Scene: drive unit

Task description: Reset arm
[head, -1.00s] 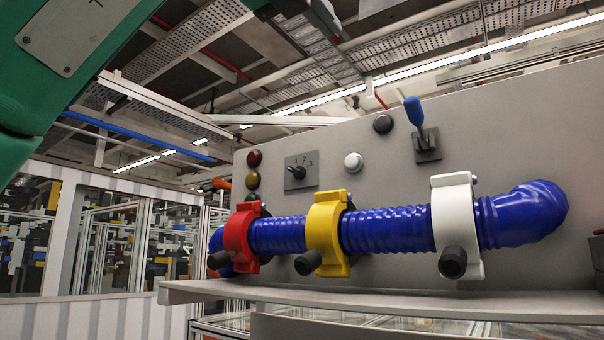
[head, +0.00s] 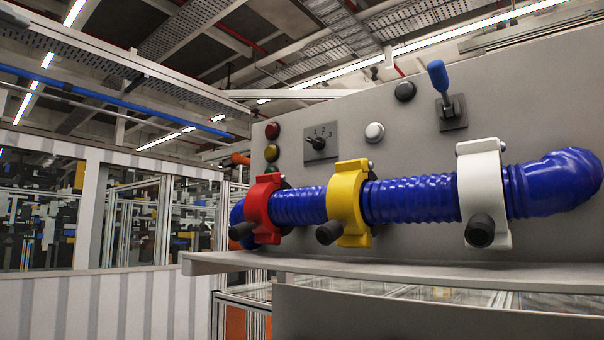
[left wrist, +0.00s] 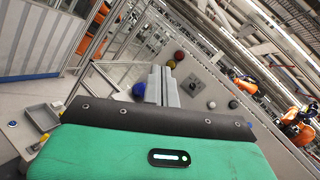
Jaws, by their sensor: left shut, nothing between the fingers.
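My left gripper (left wrist: 160,86) shows in the left wrist view, its grey fingers together with nothing between them, in front of the panel. The green and black part of my left arm fills the bottom of that view. No gripper shows in the head view. There the grey drive unit panel (head: 330,165) carries a blue ribbed hose (head: 410,199). A red clamp (head: 261,209), a yellow clamp (head: 347,203) and a white clamp (head: 482,193) are around the hose. A blue lever (head: 438,77) stands upright above. My right gripper is out of sight.
A grey shelf edge (head: 400,270) juts out below the hose. The panel has a rotary switch (head: 320,143) and several round buttons. A framed wall with windows (head: 90,215) stands at the left. Orange robot arms (left wrist: 297,122) show at the right of the left wrist view.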

